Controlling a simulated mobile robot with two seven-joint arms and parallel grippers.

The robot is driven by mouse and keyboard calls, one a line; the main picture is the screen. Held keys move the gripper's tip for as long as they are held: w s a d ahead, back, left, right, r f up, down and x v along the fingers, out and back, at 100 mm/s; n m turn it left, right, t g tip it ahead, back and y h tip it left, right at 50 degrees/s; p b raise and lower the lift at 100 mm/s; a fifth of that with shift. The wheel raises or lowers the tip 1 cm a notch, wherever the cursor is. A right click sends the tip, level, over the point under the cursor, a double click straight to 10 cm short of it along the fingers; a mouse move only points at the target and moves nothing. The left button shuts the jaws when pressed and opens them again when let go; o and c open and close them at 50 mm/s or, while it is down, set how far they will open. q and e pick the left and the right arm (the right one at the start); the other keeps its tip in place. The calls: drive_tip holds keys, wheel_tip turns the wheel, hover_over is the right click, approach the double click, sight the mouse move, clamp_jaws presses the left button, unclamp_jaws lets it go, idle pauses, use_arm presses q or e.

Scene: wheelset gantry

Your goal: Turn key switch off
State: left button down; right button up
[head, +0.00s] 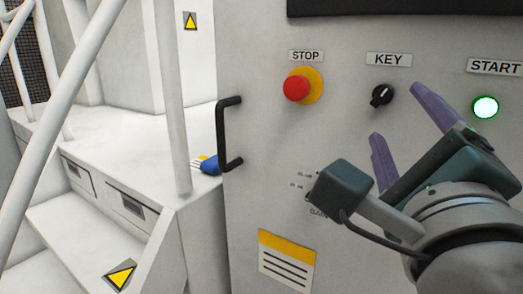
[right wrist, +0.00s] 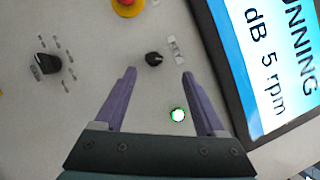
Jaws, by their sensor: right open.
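The key switch (head: 381,95) is a small black knob on the grey panel, under the label KEY (head: 389,59). In the right wrist view the key switch (right wrist: 154,58) sits just beyond the fingertips, between their lines. My right gripper (head: 394,112) is open and empty, its two purple fingers pointing at the panel below and right of the key switch. It also shows in the right wrist view (right wrist: 158,73). The fingers look apart from the knob; the exact gap to the panel cannot be told. My left gripper is not in view.
A red STOP button (head: 297,87) is left of the key switch; a lit green START button (head: 485,107) is right. A black dial (right wrist: 47,64) and a screen (right wrist: 262,60) reading RUNNING show in the wrist view. A black handle (head: 229,134) and white railing (head: 70,100) stand left.

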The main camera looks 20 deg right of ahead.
sight(383, 99)
drive_tip(key=shift+m+g+h, duration=0.3)
drive_tip(key=shift+m, duration=0.1)
drive_tip(key=x, duration=0.3)
drive_tip(key=p+x, duration=0.1)
drive_tip(key=x, duration=0.2)
drive_tip(key=f+x, duration=0.1)
drive_tip(key=x, duration=0.2)
drive_tip(key=shift+d+p, duration=0.1)
drive_tip(key=shift+p, duration=0.3)
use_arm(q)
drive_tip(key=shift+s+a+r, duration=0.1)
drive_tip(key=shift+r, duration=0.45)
use_arm(e)
drive_tip(key=shift+w+d, duration=0.2)
drive_tip(key=shift+w, duration=0.25)
drive_tip(key=shift+c, duration=0.2)
clamp_jaws()
